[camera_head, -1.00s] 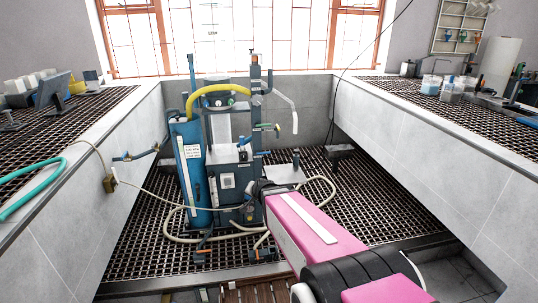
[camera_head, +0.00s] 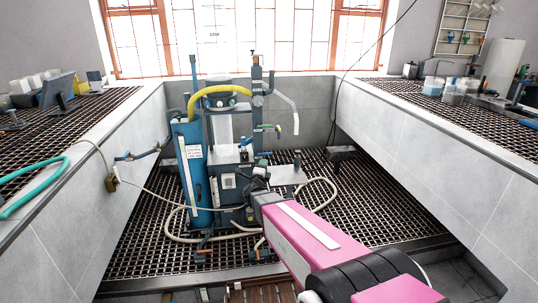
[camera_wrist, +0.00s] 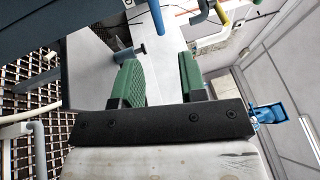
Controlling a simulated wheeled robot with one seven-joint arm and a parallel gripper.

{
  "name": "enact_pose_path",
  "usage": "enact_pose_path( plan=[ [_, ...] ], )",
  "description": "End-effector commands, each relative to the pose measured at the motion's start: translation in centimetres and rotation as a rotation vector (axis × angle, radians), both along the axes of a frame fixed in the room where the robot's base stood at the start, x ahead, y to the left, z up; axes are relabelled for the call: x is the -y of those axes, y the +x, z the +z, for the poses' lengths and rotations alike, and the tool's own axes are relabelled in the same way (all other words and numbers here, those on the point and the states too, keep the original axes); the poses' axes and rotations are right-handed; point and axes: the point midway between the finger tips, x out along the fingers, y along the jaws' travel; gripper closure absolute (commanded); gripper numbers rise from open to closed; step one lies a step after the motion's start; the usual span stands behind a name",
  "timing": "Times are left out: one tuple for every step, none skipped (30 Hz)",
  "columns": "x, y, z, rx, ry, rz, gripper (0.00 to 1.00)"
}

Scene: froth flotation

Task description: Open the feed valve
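The flotation machine is a blue column (camera_head: 194,172) beside a dark frame with a grey box, on a floor grating. Several small valves with coloured handles sit on it, among them a green-and-orange one (camera_head: 267,127) and a blue one (camera_head: 246,141). I cannot tell which is the feed valve. My gripper (camera_wrist: 160,80) is open and empty, with green pads apart and a pale surface behind them. In the head view its end is small and dark in front of the machine's lower right.
A yellow hose (camera_head: 215,92) arches over the machine's top. Cream hoses (camera_head: 325,190) lie looped on the grating. Tiled benches flank the machine left (camera_head: 85,215) and right (camera_head: 440,150). A brass-coloured padlock-like piece (camera_head: 112,184) hangs at the left wall.

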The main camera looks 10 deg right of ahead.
Motion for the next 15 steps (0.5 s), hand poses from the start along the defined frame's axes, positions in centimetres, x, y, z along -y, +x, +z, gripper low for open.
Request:
enact_pose_path(
  plan=[
    [0.2,0.5,0.0,0.000,-0.001,0.000,0.62],
    [0.3,0.8,0.1,0.000,-0.001,0.000,0.62],
    [0.4,1.2,0.2,-0.001,-0.002,0.000,0.62],
    [0.6,1.6,0.2,-0.001,-0.002,0.001,0.62],
    [0.7,2.0,0.3,-0.001,-0.002,0.001,0.62],
    [0.9,2.5,0.4,-0.001,-0.002,0.001,0.62],
    [1.1,3.0,0.5,0.000,-0.002,0.001,0.62],
    [1.3,3.4,0.6,0.000,-0.002,0.001,0.62],
    [1.6,4.1,0.7,-0.001,-0.003,0.000,0.62],
    [1.8,4.6,0.8,-0.001,-0.003,0.000,0.62],
    [2.0,5.1,0.9,-0.002,-0.003,0.001,0.62],
    [2.3,5.8,1.0,-0.001,-0.003,0.000,0.62],
    [2.5,6.3,1.1,-0.001,-0.003,0.000,0.62],
    [2.7,6.8,1.2,-0.001,-0.003,0.000,0.62],
    [2.9,7.4,1.4,-0.001,-0.003,0.000,0.62]
  ],
)
